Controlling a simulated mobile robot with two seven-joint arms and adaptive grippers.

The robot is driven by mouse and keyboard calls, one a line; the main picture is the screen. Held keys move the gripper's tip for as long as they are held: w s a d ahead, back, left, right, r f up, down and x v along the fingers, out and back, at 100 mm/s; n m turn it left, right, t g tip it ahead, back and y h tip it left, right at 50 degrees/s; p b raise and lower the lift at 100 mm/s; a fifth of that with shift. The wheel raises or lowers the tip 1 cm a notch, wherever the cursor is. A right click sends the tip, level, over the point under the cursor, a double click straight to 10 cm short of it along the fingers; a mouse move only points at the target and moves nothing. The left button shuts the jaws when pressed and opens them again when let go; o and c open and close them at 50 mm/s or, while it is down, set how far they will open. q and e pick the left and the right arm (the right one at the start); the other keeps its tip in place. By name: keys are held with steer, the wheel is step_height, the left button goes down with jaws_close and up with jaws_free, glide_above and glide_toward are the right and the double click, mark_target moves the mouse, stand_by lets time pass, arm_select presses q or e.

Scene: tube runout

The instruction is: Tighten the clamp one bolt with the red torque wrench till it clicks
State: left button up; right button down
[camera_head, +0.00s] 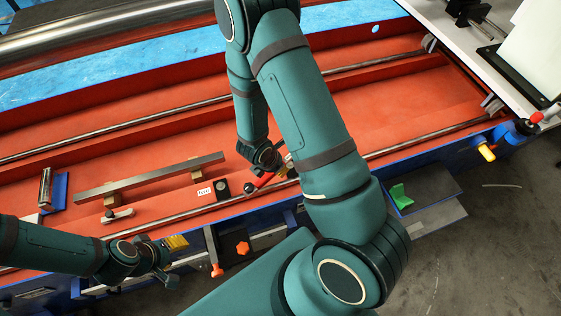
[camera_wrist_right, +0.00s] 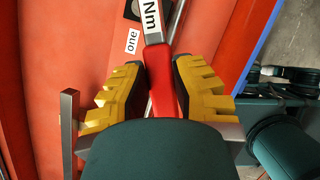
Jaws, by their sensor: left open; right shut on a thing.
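The red torque wrench (camera_wrist_right: 165,80) is between the yellow fingers of my right gripper (camera_wrist_right: 163,90), which is shut on its red handle. Its grey shaft with a white "Nm" label (camera_wrist_right: 153,18) runs out of the top of the right wrist view. In the head view the red wrench (camera_head: 264,180) shows just above the orange bed, with my right arm hiding much of the gripper. A white label reading "one" (camera_wrist_right: 132,40) lies left of the shaft, beside a black block (camera_head: 221,188). The wrench's tip and the bolt are not clear. My left gripper (camera_head: 172,262) is open and empty at the bed's front edge.
A long grey bar (camera_head: 150,178) rests on blocks on the orange bed, left of the label. Orange knobs (camera_head: 243,248) line the front. A white table (camera_head: 470,45) is at upper right.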

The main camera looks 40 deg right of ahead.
steer(key=shift+w+a+f+n+t, duration=0.2)
steer(key=shift+a+n, duration=0.25)
steer(key=shift+n, duration=0.15)
steer(key=shift+w+a+f+n+t, duration=0.1)
steer(key=shift+a+n+t, duration=0.1)
steer(key=shift+a+n, duration=0.3)
steer(key=shift+d+f+b, duration=0.15)
steer(key=shift+f+b, duration=1.95)
steer(key=shift+f, duration=0.6)
steer(key=shift+r, duration=0.1)
steer(key=shift+s, duration=0.1)
